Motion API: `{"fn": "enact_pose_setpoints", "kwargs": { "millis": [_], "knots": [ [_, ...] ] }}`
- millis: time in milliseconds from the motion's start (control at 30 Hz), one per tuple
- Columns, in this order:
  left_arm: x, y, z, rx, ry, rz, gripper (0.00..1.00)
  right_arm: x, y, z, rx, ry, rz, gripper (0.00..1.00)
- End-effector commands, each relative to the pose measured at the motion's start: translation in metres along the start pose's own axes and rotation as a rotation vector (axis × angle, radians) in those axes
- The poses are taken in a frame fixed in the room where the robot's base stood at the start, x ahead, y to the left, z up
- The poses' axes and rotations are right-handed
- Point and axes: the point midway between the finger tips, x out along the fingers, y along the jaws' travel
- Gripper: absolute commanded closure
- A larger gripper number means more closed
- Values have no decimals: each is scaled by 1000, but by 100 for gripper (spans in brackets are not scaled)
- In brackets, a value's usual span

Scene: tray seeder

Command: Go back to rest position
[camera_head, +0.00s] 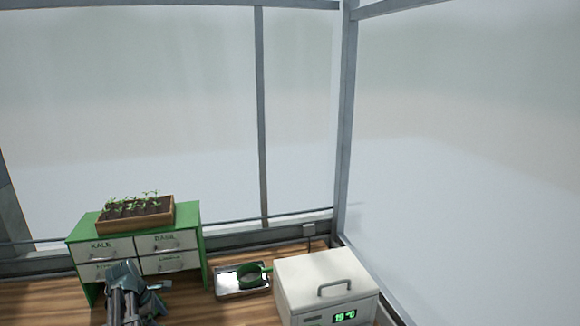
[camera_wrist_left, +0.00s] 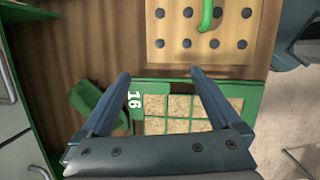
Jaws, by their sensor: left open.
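My left gripper (camera_wrist_left: 160,76) is open in the left wrist view. Its two fingers are spread and nothing is between them. Beneath and beyond them lies a green seed tray (camera_wrist_left: 137,124) marked 16, with square cells of tan material. Part of the tray is hidden by the gripper. In the head view my left arm stands in front of the lower left drawers of the green cabinet (camera_head: 205,245); its fingertips are not clear there. My right gripper does not show clearly in either view.
A planter of seedlings (camera_head: 135,225) sits on the cabinet. A metal pan (camera_head: 230,294) with a green scoop (camera_head: 250,275) and a white box (camera_head: 320,275) with a handle stand to the right. A holed wooden board (camera_wrist_left: 172,28) and a green object (camera_wrist_left: 95,103) lie near the tray.

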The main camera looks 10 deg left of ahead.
Motion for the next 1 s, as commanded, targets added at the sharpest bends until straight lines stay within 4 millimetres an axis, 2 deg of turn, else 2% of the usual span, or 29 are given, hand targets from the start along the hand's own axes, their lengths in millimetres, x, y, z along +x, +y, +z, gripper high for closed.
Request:
{"fn": "enact_pose_setpoints", "kwargs": {
  "millis": [33, 200, 267, 400, 500, 633, 800, 900, 1000],
  "knots": [
    [8, -13, 30, 111, 8, -22, 2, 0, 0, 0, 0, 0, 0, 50],
    [33, -62, 125, 558, 40, -104, 2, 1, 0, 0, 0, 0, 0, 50],
    [40, -83, 154, 721, 49, -134, 2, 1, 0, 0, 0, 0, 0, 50],
    [53, -136, 214, 1099, 64, -203, 2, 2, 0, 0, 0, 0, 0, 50],
    [59, -178, 249, 1369, 71, -254, 2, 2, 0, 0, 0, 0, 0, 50],
    [64, -234, 285, 1719, 76, -320, 2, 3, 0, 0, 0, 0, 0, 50],
    [65, -297, 313, 2114, 78, -402, 2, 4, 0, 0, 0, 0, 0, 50],
    [64, -323, 321, 2283, 78, -438, 2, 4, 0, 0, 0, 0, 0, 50],
    [64, -340, 326, 2397, 76, -464, 2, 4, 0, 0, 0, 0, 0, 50]
  ]
}}
